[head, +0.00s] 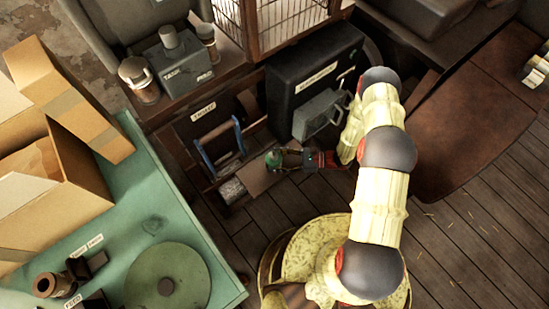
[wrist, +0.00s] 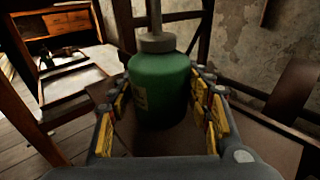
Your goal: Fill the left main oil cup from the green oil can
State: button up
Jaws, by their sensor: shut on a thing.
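The green oil can (head: 273,160) is at the end of my gripper, left of my arm in the head view. In the wrist view the green oil can (wrist: 160,88) stands between the finger pads, with a grey collar and a spout running up out of the picture. My gripper (head: 296,159) is shut on its body. I cannot tell whether the can touches anything below. A glass cup with a metal lid (head: 139,79) stands left of a grey labelled box at the upper left; I cannot tell whether it is the left main oil cup.
The grey box (head: 179,68) has a second small cup (head: 207,40) at its right. A black labelled cabinet (head: 316,78) and a blue-handled frame (head: 222,143) stand close to the can. A green table (head: 222,272) with cartons is at the left. Plank floor is open at the right.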

aim_at(278, 156)
jog(key=shift+r+p, duration=1.55)
jog(key=shift+r, duration=1)
jog(key=shift+s+f, duration=0.1)
